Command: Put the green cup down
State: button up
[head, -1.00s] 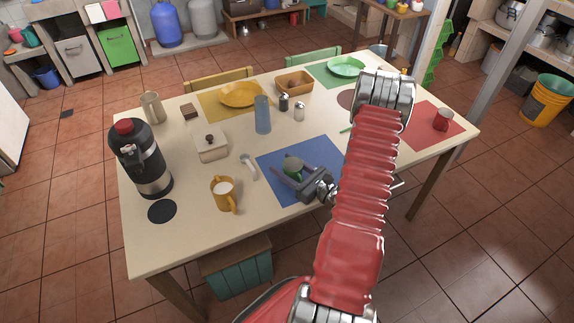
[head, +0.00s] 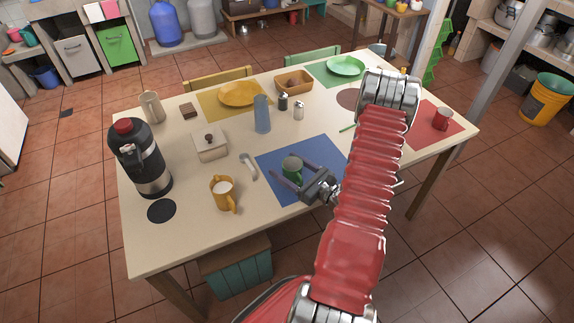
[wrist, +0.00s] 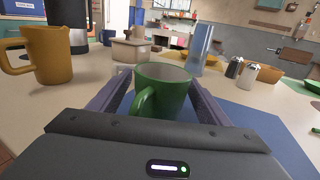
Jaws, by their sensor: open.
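The green cup (head: 292,165) stands upright on the blue placemat (head: 318,158) near the table's front edge. In the wrist view the cup (wrist: 163,92) sits between the two fingers, its handle towards my palm and its inside looking empty. My gripper (head: 291,177) is open around the cup, with a finger on each side. In the wrist view the fingers of my gripper (wrist: 162,95) are spread apart; whether either one touches the cup I cannot tell.
A blue cylinder (head: 262,114), two shakers and a white lidded box (head: 210,145) stand behind. A black flask (head: 146,160) is far left, a red cup (head: 440,120) right.

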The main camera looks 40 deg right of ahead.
jog(key=s, duration=0.7)
jog(key=s+d, duration=0.1)
jog(key=s, duration=0.2)
jog(key=shift+s, duration=0.4)
dwell(0.4)
